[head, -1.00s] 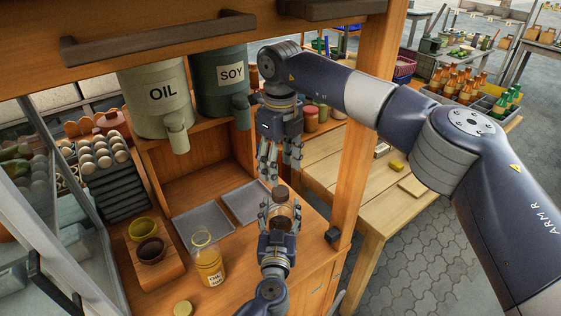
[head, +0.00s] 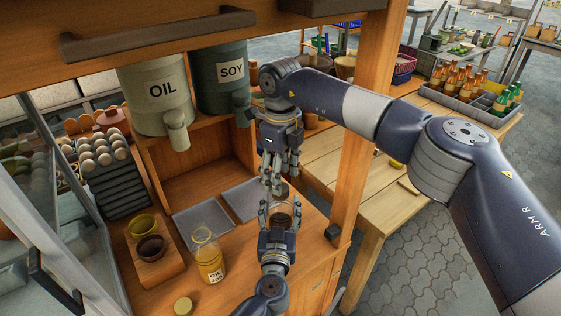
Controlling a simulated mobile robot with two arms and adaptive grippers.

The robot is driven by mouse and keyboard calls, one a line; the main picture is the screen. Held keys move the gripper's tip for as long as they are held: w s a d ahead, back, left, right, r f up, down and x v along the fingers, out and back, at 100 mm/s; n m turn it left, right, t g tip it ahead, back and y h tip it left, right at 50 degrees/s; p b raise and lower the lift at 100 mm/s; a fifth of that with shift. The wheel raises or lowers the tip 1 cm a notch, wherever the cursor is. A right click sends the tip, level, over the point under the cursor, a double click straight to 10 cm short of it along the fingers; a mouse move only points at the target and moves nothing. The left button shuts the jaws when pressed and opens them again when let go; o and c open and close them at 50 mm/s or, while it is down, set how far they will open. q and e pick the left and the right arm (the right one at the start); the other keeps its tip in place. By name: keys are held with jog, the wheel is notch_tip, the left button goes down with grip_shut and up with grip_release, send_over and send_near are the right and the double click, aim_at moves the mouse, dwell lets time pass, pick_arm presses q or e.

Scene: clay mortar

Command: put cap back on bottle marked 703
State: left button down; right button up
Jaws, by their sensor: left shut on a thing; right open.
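My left gripper (head: 280,213) is shut around a small glass bottle (head: 281,207) with brownish contents and holds it upright above the counter. A dark round cap (head: 281,189) shows at the bottle's top, just below my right gripper (head: 275,179). I cannot tell whether the cap is seated or only resting there. My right gripper is open and points down from above, its fingertips close to the cap. A second glass bottle (head: 209,262) with yellow liquid and no cap stands on the counter to the left. Its label, and any 703 mark, is too small to read.
A yellowish lid (head: 183,306) lies on the counter's front. Two small bowls (head: 147,236) sit on a wooden block at left. Grey trays (head: 201,221) lie behind. OIL (head: 158,95) and SOY (head: 224,78) dispensers hang above. A wooden post (head: 361,125) stands right.

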jog(key=shift+f, duration=1.85)
jog(key=c, duration=1.1)
jog(key=shift+c, duration=0.2)
jog(key=o, duration=1.3)
jog(key=shift+c, duration=0.2)
notch_tip(320, 180, up, 12)
